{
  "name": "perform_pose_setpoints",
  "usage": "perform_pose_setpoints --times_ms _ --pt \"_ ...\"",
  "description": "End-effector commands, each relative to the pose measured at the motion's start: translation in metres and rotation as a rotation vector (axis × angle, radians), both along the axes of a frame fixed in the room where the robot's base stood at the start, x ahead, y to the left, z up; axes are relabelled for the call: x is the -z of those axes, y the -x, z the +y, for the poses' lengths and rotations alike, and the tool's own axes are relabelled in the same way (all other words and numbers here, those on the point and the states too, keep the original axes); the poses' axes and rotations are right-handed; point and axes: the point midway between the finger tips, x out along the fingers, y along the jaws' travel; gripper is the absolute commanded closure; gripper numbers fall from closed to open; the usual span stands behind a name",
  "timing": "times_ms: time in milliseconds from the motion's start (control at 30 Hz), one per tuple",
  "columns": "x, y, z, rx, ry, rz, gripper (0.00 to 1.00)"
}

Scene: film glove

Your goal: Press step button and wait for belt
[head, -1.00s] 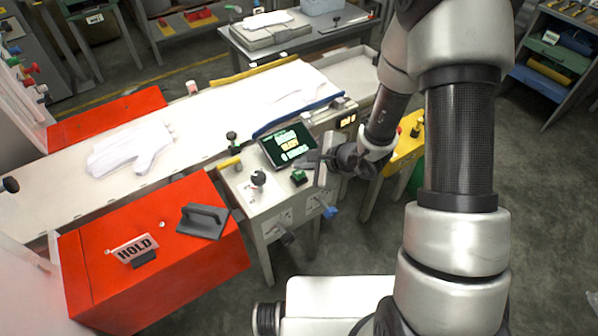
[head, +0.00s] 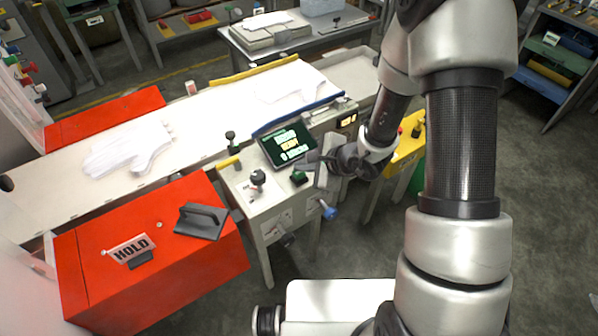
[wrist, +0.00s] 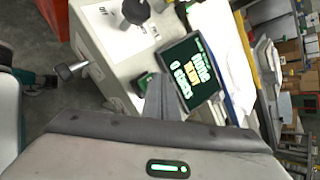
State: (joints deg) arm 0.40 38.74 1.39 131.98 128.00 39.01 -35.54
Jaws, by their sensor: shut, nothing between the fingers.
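The green step button (head: 299,177) sits on top of the pale control console (head: 268,196), just in front of a dark display (head: 286,144) with green and yellow text. My gripper (head: 308,161) is shut and empty, close above and behind the button. In the wrist view, the closed fingers (wrist: 172,98) cover part of the green button (wrist: 145,82); I cannot tell whether they touch it. The white belt (head: 200,112) carries a white glove shape (head: 128,148) at the left and another (head: 290,86) near the right end.
An orange-red cabinet (head: 95,245) with a HOLD sign (head: 131,249) is at front left. A yellow stand (head: 407,146) is right of the console.

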Motion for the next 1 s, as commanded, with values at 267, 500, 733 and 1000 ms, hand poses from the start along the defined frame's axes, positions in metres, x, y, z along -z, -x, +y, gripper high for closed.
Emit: perform_pose_setpoints --times_ms 267,500,733,1000 --pt "0.0029 0.0000 0.0000 -0.001 0.001 -0.001 1.00" --pt "0.0049 0.0000 0.0000 -0.001 0.001 -0.001 1.00" --pt "0.0070 0.0001 -0.0001 0.000 0.000 0.000 1.00" --pt "0.0093 0.0002 -0.0001 0.000 0.001 0.001 1.00"
